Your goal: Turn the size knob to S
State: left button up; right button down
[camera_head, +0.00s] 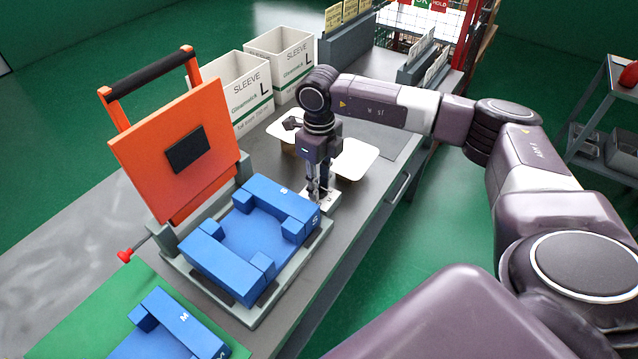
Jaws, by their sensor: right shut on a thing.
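My right gripper (318,192) points straight down at the bench, just beyond the far right corner of the press fixture. Its fingers are shut at a small whitish plate (329,203). The size knob is between the fingers and mostly hidden by them, so I cannot read its setting. The fixture's grey base (262,312) holds a blue nest (243,235) marked S. Its orange lid (180,150) with a black handle stands raised. My left gripper is not in view.
A second blue nest (172,335) marked M lies on a green mat (75,318) at the lower left. Two white sleeve boxes marked L (248,100) stand behind the lid. A white tray (355,160) lies beyond the gripper. A red-tipped lever (125,256) sticks out left.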

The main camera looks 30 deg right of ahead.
jog(key=m+b, duration=0.1)
jog(key=m, duration=0.2)
jog(key=m+b, duration=0.1)
jog(key=m, duration=0.7)
jog(key=shift+b, duration=0.4)
jog(key=shift+r+m, duration=0.1)
jog(key=shift+m, duration=0.3)
jog(key=c, duration=1.6)
grip_release()
